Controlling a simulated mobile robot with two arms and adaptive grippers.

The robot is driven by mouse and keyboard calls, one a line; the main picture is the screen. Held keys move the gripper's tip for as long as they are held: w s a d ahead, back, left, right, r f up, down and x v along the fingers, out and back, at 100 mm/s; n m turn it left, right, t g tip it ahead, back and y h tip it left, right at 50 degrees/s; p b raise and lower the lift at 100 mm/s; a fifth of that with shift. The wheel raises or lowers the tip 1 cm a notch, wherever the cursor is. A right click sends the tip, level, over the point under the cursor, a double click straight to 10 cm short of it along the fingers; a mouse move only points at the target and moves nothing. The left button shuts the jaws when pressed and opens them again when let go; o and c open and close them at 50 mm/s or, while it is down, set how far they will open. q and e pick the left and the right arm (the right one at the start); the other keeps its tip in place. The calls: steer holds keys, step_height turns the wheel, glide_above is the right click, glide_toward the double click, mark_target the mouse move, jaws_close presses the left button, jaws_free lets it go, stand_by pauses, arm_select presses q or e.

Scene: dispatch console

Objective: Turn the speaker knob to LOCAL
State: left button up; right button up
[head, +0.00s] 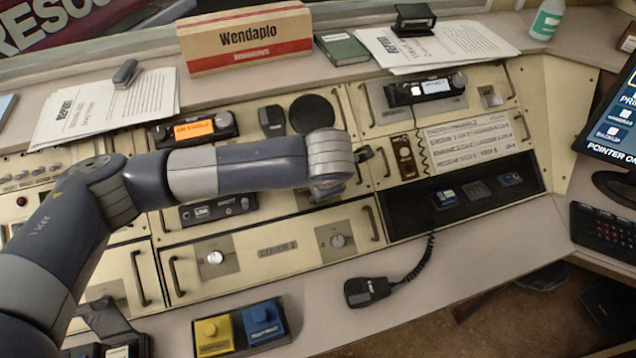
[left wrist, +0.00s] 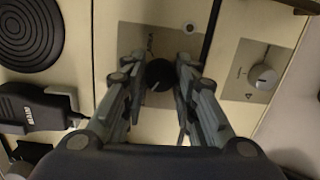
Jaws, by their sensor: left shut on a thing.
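A black knob (left wrist: 158,72) sits on a grey plate (left wrist: 150,40) in the left wrist view. My left gripper (left wrist: 159,80) has its two fingers on either side of this knob and is shut on it. The knob carries a light pointer mark; the plate's lettering is too small and blurred to read. In the head view my left arm reaches in from the left over the console, and its wrist (head: 328,165) hides the knob and the fingers. My right gripper is not in view.
A round speaker grille (head: 312,113) and a black handset (head: 272,120) lie just behind my wrist. A silver knob (left wrist: 262,77) sits to the right in the wrist view. A corded microphone (head: 367,291) lies on the front ledge, near yellow (head: 213,335) and blue (head: 263,321) buttons.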

arm_select(q)
steer(key=o, duration=1)
steer(key=shift+o, duration=0.2)
steer(key=v, duration=1.2)
